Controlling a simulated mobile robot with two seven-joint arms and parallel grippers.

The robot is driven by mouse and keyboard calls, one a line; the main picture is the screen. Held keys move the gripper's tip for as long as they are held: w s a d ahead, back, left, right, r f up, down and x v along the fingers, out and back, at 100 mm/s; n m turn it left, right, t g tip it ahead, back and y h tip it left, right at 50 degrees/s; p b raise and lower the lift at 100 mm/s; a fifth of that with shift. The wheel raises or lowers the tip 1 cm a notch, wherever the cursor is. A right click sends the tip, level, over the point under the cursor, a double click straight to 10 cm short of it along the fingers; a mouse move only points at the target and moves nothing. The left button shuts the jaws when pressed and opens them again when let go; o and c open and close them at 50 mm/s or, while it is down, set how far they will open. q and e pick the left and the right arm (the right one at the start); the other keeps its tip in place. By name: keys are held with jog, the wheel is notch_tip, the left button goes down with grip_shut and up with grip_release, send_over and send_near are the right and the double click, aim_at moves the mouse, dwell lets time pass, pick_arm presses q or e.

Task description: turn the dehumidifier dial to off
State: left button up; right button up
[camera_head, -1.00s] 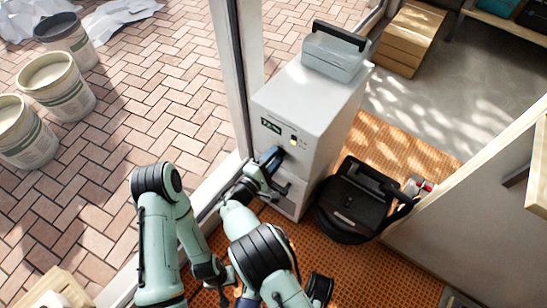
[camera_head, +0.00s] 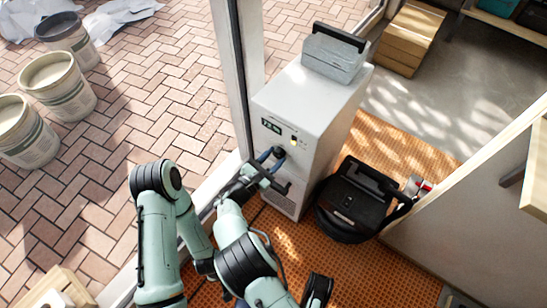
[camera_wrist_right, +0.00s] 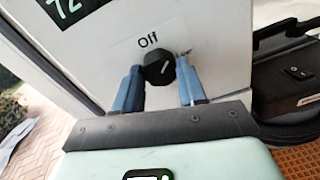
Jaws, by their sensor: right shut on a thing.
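The dehumidifier (camera_head: 305,105) is a tall white box with a lit green display (camera_head: 271,126) on its front. Its dial (camera_wrist_right: 159,68) is a black ribbed knob on the white front, with the word "Off" (camera_wrist_right: 148,40) printed above it. My right gripper (camera_head: 268,160) is at the front panel. In the right wrist view, the blue fingers of my right gripper (camera_wrist_right: 160,77) are on either side of the dial and shut on it. I cannot tell where the dial's pointer stands. My left gripper does not show.
A black machine (camera_head: 360,198) stands on the orange mat close to the right of the dehumidifier. A grey case (camera_head: 333,58) sits on top. A pale post (camera_head: 233,75) stands just left. Buckets (camera_head: 55,88) stand on the brick paving, farther left.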

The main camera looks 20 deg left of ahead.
jog(key=n, duration=0.3)
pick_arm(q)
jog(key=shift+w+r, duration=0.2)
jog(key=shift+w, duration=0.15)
pick_arm(e)
jog(key=shift+n+h, duration=0.4)
jog(key=shift+n, duration=1.7)
jog(key=o, duration=1.1)
jog(key=shift+c, duration=0.2)
